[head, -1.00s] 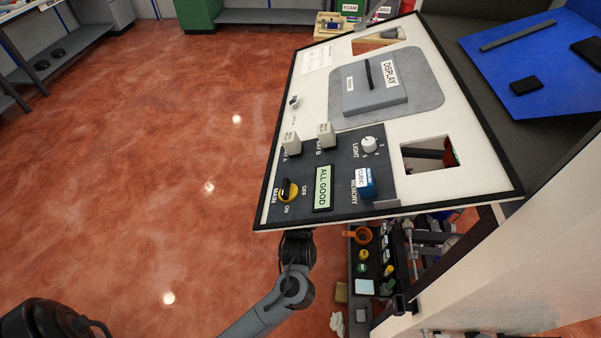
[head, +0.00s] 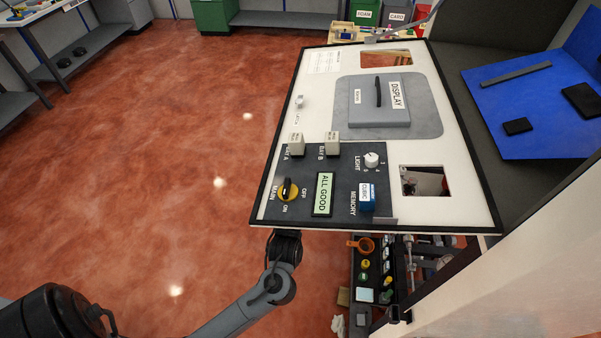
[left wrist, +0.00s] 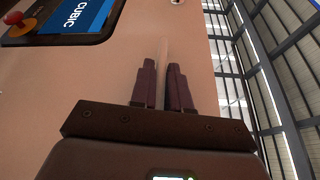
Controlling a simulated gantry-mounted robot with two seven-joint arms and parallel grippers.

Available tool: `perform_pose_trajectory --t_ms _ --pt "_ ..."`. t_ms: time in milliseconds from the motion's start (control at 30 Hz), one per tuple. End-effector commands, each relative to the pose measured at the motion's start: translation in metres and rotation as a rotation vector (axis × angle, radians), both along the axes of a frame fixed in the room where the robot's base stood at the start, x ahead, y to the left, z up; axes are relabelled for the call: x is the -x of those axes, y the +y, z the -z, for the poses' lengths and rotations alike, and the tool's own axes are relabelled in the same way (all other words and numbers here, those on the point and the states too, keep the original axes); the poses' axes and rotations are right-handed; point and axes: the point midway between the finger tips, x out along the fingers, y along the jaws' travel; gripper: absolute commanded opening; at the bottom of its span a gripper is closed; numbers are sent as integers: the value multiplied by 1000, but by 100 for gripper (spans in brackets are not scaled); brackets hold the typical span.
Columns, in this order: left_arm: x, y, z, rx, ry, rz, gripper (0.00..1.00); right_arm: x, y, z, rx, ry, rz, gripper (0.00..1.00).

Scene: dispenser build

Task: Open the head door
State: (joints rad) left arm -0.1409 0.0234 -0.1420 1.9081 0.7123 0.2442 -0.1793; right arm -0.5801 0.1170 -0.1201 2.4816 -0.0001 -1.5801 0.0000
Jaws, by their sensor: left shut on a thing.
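The head door (head: 322,95), a white panel with a black rim, stands swung out from the cabinet on the right in the head view. Its inner side carries the display block (head: 380,105), two battery blocks, a light knob and a main switch. My left arm reaches in from the lower left, and its wrist meets the door's near edge; the fingers are hidden there. In the left wrist view my left gripper (left wrist: 163,68) is shut on a thin pale edge or tab of the door's outer face (left wrist: 110,70). That face bears a CUBIC screen (left wrist: 75,17) and a red knob.
Below the door, a shelf holds small parts and an orange cup (head: 362,244). A white cabinet wall (head: 520,260) stands at the lower right. The red floor (head: 140,150) on the left is clear.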

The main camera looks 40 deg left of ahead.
Motion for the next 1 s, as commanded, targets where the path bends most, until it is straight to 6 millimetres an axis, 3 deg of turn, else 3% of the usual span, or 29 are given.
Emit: perform_pose_trajectory --t_ms 233,267,367,1000 --pt "0 0 -3 -4 -11 0 0 0 -2 2 7 2 -4 43" --pt "0 0 -3 -3 -10 0 21 0 -2 2 7 2 -4 43" --pt "0 0 -3 -2 -9 0 36 0 -2 2 7 2 -4 43" --pt "8 -3 3 -2 -7 -6 37 0 0 4 2 2 -1 43"
